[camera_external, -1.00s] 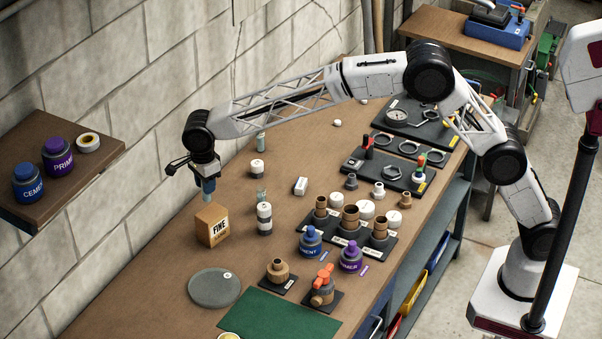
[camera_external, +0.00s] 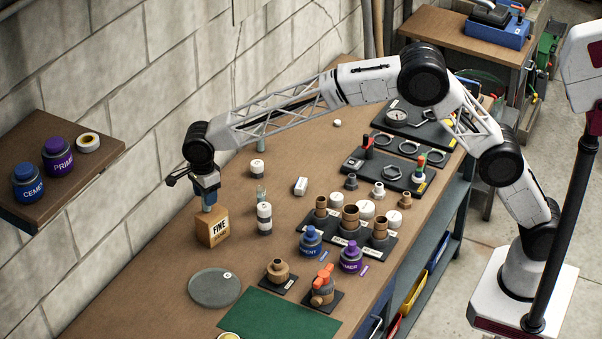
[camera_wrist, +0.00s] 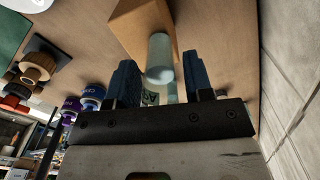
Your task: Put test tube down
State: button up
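A pale, translucent blue test tube (camera_wrist: 159,60) shows between my fingers in the wrist view. In the external view it is a small pale upright shape (camera_external: 209,206) close to the wooden block marked FINE (camera_external: 212,228). The gripper's fingers partly hide its upper part. My gripper (camera_external: 207,187) points down just above the block; its blue fingers also show in the wrist view (camera_wrist: 156,75). The fingers stand apart, with a narrow gap visible on each side of the tube. Whether the tube's lower end touches the bench or block cannot be made out.
A grey round plate (camera_external: 214,288) and a green mat (camera_external: 280,318) lie nearer the front. A black-and-white cylinder (camera_external: 264,220) and a white cap (camera_external: 257,169) stand to the right. A wall shelf (camera_external: 100,160) with jars is to the left. Bare bench lies around the block.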

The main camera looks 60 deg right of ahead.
jog(key=shift+o, duration=0.4)
jog(key=shift+r, duration=0.1)
notch_tip(320, 180, up, 12)
dwell(0.6)
dwell(0.8)
